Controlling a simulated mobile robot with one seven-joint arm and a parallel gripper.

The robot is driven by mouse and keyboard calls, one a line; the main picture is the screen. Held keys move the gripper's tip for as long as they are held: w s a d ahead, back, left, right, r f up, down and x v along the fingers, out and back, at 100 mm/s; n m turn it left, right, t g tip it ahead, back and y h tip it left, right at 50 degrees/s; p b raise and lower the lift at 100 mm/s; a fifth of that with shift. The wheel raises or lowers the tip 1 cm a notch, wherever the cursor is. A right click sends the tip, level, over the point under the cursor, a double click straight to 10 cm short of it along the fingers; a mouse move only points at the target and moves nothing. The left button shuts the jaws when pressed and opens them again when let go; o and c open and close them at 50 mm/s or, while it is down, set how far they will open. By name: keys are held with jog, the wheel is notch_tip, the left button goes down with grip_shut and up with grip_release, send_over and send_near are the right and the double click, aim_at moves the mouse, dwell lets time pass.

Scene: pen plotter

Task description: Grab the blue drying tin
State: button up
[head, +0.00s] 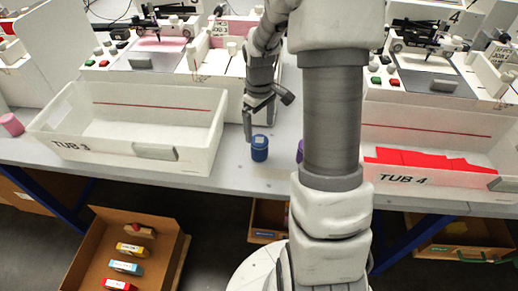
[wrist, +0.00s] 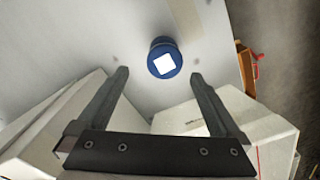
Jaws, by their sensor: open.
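The blue drying tin (head: 259,148) stands upright on the grey table between the two tubs, near the table's front edge. In the wrist view the tin (wrist: 164,58) is seen from above, with a white square label on its lid. My gripper (head: 260,122) is above and close to the tin in the head view. In the wrist view my gripper (wrist: 159,74) is open, its fingers apart and empty. The tin lies just beyond the fingertips, roughly centred between them.
White TUB 3 (head: 75,145) stands left of the tin. TUB 4 (head: 440,184), with red sheets, stands right. A purple thing (head: 300,151) is partly hidden behind my arm. A pink tin (head: 11,125) is at far left. Plotters stand behind. A cardboard box (head: 172,262) sits below.

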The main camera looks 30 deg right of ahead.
aim_at(259, 140)
notch_tip(259, 140, down, 3)
jog(key=shift+f, duration=0.1)
jog(key=f, duration=0.2)
jog(key=f+b, duration=0.1)
jog(key=f, duration=0.1)
jog(key=shift+s+a, duration=0.25)
jog(key=shift+s, duration=0.15)
jog(key=shift+f, duration=0.6)
jog(key=c, duration=1.5)
jog(key=shift+r, duration=0.1)
